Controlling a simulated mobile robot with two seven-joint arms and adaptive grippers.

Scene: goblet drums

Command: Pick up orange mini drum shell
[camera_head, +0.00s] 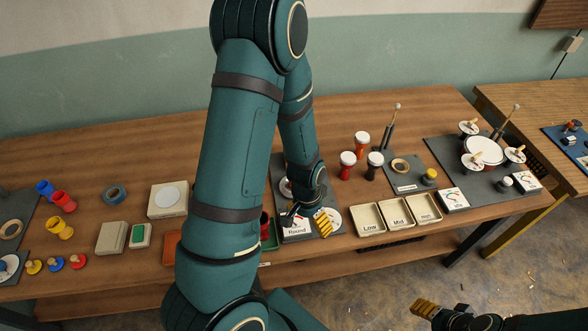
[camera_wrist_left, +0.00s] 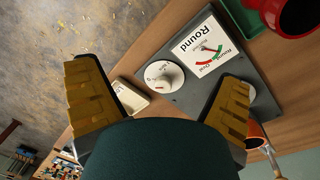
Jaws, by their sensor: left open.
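An orange-red drum shell with a white top (camera_head: 361,145) stands on the table right of centre, behind a redder white-topped one (camera_head: 347,171) and beside a dark one (camera_head: 375,172). I cannot tell for sure which is the orange one. My left gripper (camera_head: 308,220) is open and empty over the front of the gauge board, left of and nearer than these shells. In the left wrist view its two yellow-padded fingers (camera_wrist_left: 165,108) are spread apart.
The grey gauge board (camera_wrist_left: 265,105) carries a "Round" card (camera_wrist_left: 197,42) and a white dial (camera_wrist_left: 160,75). Labelled trays (camera_head: 397,213) lie to the right. A red cup-like part (camera_wrist_left: 296,15) is close by. My left arm hides the middle.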

